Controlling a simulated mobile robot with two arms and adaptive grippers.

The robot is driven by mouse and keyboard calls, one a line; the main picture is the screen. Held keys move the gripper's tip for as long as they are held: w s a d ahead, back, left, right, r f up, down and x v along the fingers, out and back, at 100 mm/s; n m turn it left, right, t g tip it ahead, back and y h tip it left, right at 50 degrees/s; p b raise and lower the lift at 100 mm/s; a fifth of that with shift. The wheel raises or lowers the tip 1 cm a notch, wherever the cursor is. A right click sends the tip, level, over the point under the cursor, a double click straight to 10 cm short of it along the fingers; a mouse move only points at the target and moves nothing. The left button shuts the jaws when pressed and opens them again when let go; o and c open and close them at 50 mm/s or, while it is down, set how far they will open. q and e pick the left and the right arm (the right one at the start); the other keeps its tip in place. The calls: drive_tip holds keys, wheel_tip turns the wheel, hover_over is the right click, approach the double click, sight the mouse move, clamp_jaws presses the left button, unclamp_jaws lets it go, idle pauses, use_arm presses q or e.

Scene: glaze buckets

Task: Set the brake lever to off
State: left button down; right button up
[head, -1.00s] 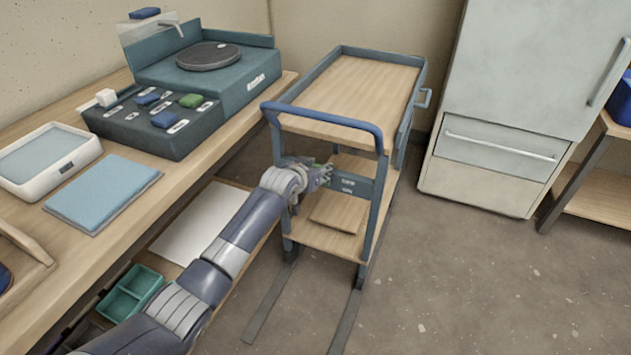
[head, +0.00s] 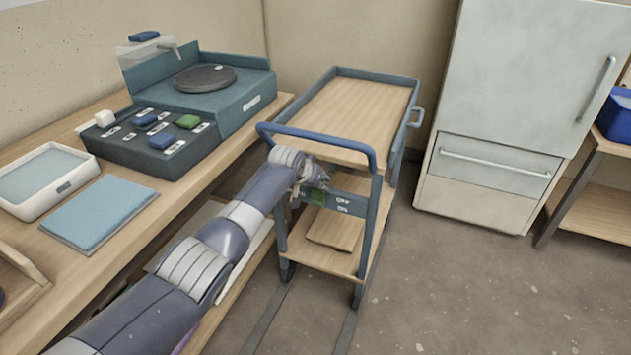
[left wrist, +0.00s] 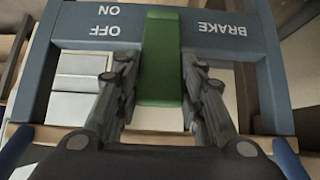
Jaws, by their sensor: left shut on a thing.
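The brake lever (left wrist: 161,60) is green. In the left wrist view it runs from the top edge down between my fingers. It lies between the upside-down ON and OFF labels on the left and the upside-down BRAKE label on the right. In the head view the lever (head: 318,197) shows as a small green patch on the cart's blue panel (head: 347,204). My left gripper (left wrist: 160,75) is shut on the lever, one finger on each side. In the head view the gripper (head: 312,188) partly hides the lever. My right gripper is not in view.
The cart (head: 345,108) has a blue push handle (head: 320,143) above my gripper and a brown slab (head: 336,228) on its lower shelf. A workbench (head: 68,262) stands left, a fridge (head: 520,80) right. Floor (head: 440,290) is clear at front right.

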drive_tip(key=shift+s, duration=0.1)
use_arm(q)
drive_tip(key=c, duration=1.1)
unclamp_jaws()
drive_tip(key=shift+o, duration=0.3)
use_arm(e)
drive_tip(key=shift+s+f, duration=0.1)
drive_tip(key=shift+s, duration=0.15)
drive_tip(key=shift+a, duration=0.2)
use_arm(q)
drive_tip(key=shift+s+r, duration=0.1)
drive_tip(key=v, duration=1.1)
drive_tip(key=shift+s+r, duration=0.2)
drive_tip(key=shift+r, duration=0.05)
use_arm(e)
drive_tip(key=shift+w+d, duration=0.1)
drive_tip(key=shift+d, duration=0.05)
